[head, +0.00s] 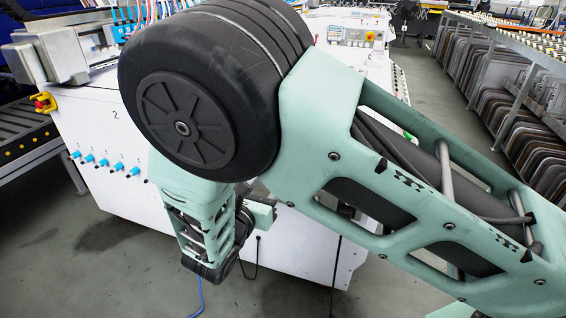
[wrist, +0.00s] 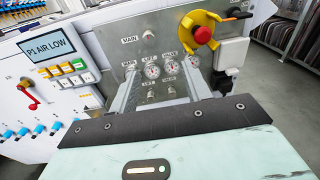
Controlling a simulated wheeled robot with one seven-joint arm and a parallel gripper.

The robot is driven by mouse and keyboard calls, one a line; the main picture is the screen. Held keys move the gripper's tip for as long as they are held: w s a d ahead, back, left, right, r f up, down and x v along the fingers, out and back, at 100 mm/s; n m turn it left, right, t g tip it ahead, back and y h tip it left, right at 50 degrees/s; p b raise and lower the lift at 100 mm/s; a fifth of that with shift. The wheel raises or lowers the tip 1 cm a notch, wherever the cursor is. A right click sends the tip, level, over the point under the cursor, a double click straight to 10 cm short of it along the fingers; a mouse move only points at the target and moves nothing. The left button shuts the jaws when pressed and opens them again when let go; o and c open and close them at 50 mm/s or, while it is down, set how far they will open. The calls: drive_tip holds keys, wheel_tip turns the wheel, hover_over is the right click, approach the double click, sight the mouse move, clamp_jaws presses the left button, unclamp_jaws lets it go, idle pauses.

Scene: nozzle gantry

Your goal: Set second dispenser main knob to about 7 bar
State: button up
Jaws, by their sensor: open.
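Contact cannot be told.
A display (wrist: 47,45) reads "P1 AIR LOW", above coloured buttons and a red lever (wrist: 30,93). A yellow-ringed red stop button (wrist: 203,34) juts out right of the gauges. Blue knobs (head: 103,162) line the white cabinet (head: 85,115) marked 2. Racks (head: 490,90) stand at right.

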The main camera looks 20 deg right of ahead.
drive_tip(key=w+d, duration=0.4)
drive_tip(key=w, duration=0.3)
drive_tip(key=w+d+n+t, duration=0.1)
drive_tip(key=w+d, duration=0.4)
drive_tip(key=w, duration=0.2)
drive_tip(key=shift+w+f+y, duration=0.25)
drive_tip(key=shift+w+y, duration=0.05)
drive_tip(key=shift+w, duration=0.1)
drive_tip(key=c, duration=1)
